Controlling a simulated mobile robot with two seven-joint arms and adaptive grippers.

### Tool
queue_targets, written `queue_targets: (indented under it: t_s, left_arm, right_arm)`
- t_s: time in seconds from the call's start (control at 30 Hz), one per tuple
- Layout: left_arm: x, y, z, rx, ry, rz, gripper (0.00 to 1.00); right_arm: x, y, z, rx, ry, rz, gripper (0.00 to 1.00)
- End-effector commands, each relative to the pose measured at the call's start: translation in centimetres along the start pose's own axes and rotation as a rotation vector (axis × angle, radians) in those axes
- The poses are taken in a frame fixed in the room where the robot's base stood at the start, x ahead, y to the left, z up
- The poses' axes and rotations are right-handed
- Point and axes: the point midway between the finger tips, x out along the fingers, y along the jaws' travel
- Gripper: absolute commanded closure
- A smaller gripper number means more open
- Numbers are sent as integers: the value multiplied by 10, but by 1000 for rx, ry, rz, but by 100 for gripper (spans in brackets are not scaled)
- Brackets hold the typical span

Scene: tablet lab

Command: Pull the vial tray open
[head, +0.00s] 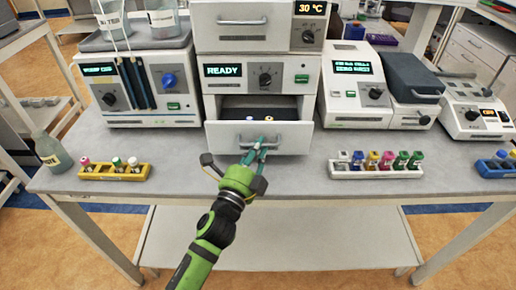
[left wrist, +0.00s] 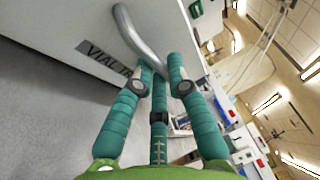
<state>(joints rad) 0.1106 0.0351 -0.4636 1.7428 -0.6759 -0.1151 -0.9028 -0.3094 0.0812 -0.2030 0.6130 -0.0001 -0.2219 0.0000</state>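The vial tray (head: 285,139) is a white drawer low in the middle instrument stack. It stands pulled out, with its dark inside and a few small vial caps showing behind its front. Its front also fills the upper left of the left wrist view (left wrist: 60,35), with a partly covered "VIAL T…" label (left wrist: 100,55). My left gripper (head: 262,146), green with teal fingers, is at the tray's curved metal handle (left wrist: 138,35). In the left wrist view its fingertips (left wrist: 162,76) close in around the handle bar. My right gripper is not in view.
On the bench (head: 300,178), a yellow rack (head: 98,173) of vials stands left and a white rack (head: 375,172) of coloured vials right. A bottle (head: 52,153) stands at the far left edge. Other instruments flank the stack. The bench is fairly clear beside the tray.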

Motion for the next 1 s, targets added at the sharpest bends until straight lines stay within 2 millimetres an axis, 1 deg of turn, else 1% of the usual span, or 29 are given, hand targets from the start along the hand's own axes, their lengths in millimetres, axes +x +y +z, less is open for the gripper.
queue_targets:
  t_s: [0.03, 0.07, 0.1, 0.17, 0.27, 0.33, 0.37, 0.4, 0.43, 0.53, 0.67, 0.8, 1.0]
  left_arm:
    - [0, 1, 0, -2, 0, 2, 80]
    - [0, 1, 0, -2, 0, 3, 68]
    - [0, 1, 0, -2, 0, 3, 59]
    - [0, 1, 0, -2, 0, 3, 59]
    - [0, 2, 0, -2, 0, 3, 59]
    - [0, 1, 0, -2, 0, 3, 59]
    - [0, 2, 0, -2, 0, 3, 59]
    - [-1, 2, 0, -2, 0, 3, 59]
    - [-1, 2, 0, -2, 0, 3, 59]
    - [-8, 2, 0, -2, 0, 4, 59]
    - [-30, 2, 0, -1, 0, 6, 59]
    - [-62, 3, 0, -3, -1, 7, 59]
    - [-99, 2, 0, -2, -1, 6, 59]
  right_arm:
    - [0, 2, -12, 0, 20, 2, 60]
    - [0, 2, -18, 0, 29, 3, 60]
    - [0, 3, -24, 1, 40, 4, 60]
    - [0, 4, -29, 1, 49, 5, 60]
    - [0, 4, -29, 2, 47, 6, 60]
    - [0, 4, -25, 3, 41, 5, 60]
    - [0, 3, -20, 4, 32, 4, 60]
    - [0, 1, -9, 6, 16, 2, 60]
    - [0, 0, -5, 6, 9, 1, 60]
    - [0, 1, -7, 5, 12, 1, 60]
    - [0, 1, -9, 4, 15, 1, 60]
    - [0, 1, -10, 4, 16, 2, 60]
    - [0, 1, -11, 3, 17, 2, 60]
